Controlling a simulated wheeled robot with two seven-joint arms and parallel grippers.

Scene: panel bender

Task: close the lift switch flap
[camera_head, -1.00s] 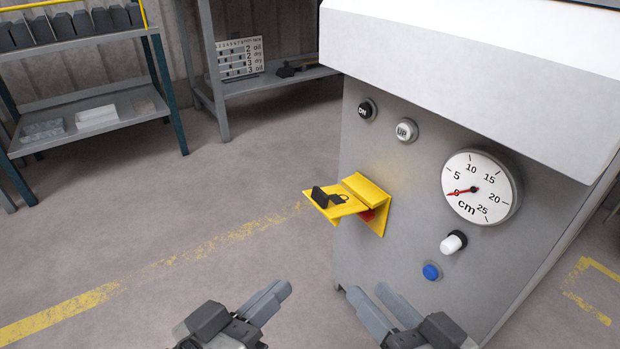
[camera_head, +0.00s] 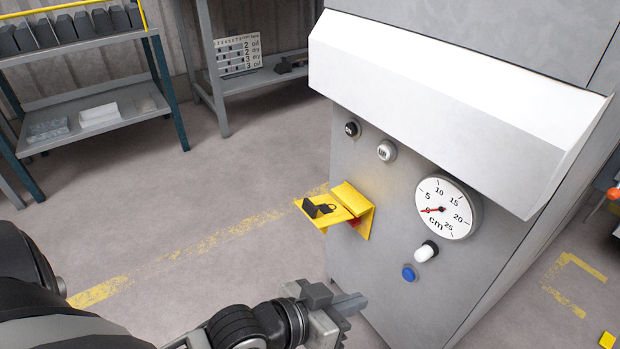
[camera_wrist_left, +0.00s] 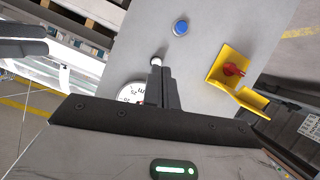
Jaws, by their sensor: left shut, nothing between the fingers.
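The yellow lift switch flap (camera_head: 325,208) stands raised, sticking out from its yellow housing on the grey machine front. It bears a dark tab and a lock mark. In the left wrist view the flap (camera_wrist_left: 252,101) juts out from its plate, with the red switch (camera_wrist_left: 233,70) uncovered beside it. My left gripper (camera_head: 360,302) is shut and empty, below the flap and in front of the lower panel, apart from both. In the left wrist view its fingers (camera_wrist_left: 161,87) are together. My right gripper is not in the head view.
The machine panel (camera_head: 375,265) carries a dial (camera_head: 446,207), a white knob (camera_head: 426,251), a blue button (camera_head: 409,273), an ON button (camera_head: 352,129) and a white button (camera_head: 386,151). Its hood (camera_head: 440,110) overhangs above. Floor left of the flap is clear; shelves (camera_head: 90,105) stand behind.

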